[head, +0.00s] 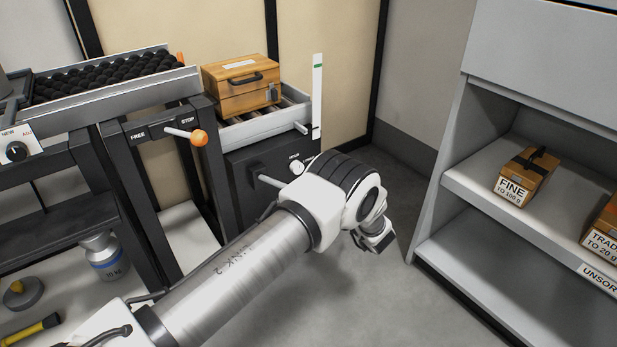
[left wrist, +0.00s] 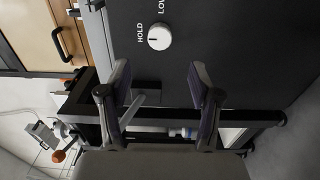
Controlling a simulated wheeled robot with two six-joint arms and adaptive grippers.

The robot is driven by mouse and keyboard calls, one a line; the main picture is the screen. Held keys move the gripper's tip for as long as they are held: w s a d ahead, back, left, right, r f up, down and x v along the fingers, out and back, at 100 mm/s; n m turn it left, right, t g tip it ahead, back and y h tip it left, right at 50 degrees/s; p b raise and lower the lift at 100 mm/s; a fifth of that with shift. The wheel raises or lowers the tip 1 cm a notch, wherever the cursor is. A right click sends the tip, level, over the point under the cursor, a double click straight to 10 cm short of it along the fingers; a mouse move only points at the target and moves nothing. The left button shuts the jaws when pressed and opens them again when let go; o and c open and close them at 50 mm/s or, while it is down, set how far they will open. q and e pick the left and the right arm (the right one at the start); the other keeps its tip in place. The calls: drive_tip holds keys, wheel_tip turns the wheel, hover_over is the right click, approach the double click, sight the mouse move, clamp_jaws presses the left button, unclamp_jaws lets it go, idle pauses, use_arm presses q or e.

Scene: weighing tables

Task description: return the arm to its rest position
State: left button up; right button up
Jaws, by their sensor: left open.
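My left arm reaches in from the lower left of the head view and is stretched out over the floor between the weighing bench and the shelf. Its left gripper (head: 376,240) is at the arm's far end, mostly hidden by the wrist there. In the left wrist view the left gripper (left wrist: 158,78) shows two fingers spread apart with nothing between them. It faces the dark cabinet front (left wrist: 240,45) with a white round knob (left wrist: 159,37) marked HOLD. I cannot tell how close the fingers are to it. My right gripper is in neither view.
A wooden case (head: 240,88) sits on the rollers left of the arm. An orange-tipped lever (head: 199,138) sticks out beside it. At the right, a grey shelf unit (head: 447,215) holds a box labelled FINE (head: 525,177). Grey floor (head: 385,300) is clear between.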

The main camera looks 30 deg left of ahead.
use_arm(q)
drive_tip(key=shift+v, duration=1.2)
